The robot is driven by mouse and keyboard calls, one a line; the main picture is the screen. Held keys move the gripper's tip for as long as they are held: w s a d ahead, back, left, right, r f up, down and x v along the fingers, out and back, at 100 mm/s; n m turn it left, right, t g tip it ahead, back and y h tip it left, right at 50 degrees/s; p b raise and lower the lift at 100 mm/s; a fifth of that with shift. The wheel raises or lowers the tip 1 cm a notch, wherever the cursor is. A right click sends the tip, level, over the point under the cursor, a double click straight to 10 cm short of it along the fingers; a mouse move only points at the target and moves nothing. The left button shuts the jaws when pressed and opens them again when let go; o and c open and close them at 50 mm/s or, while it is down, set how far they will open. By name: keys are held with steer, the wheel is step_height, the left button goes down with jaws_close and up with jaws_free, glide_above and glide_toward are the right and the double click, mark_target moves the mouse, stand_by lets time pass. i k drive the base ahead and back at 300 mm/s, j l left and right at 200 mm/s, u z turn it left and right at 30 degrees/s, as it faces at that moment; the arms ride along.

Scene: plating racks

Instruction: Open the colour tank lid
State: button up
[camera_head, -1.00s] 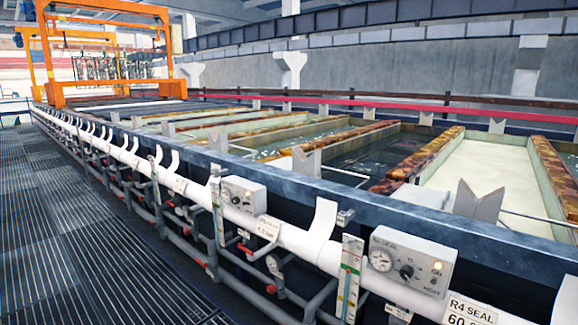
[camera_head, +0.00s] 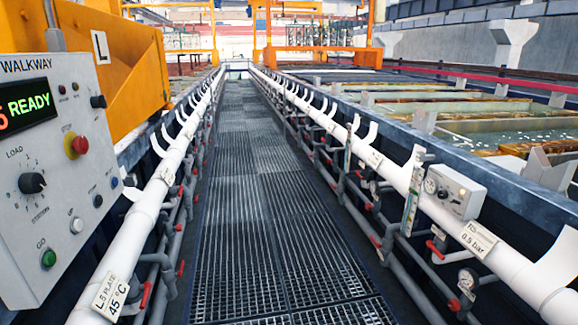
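No tank lid that I can pick out as the colour tank's shows in the head view. A row of open tanks (camera_head: 485,125) with liquid runs along the right side, behind a dark blue rim. Dark flat surfaces (camera_head: 340,75) lie over part of the row farther back; I cannot tell whether they are lids. A label reading "L5 PLATE 45 °C" (camera_head: 112,296) hangs on the left white pipe. My gripper is not in view.
A grated walkway (camera_head: 255,200) runs straight ahead, clear, between white pipes with red-handled valves. A control panel (camera_head: 60,165) reading "READY" stands close at left, beside an orange machine (camera_head: 140,80). Orange gantry frames (camera_head: 310,25) stand far ahead.

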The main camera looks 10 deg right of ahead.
mark_target(513, 164)
steer(key=i, duration=1.85)
steer(key=j+u, duration=0.05)
steer(key=j, duration=0.05)
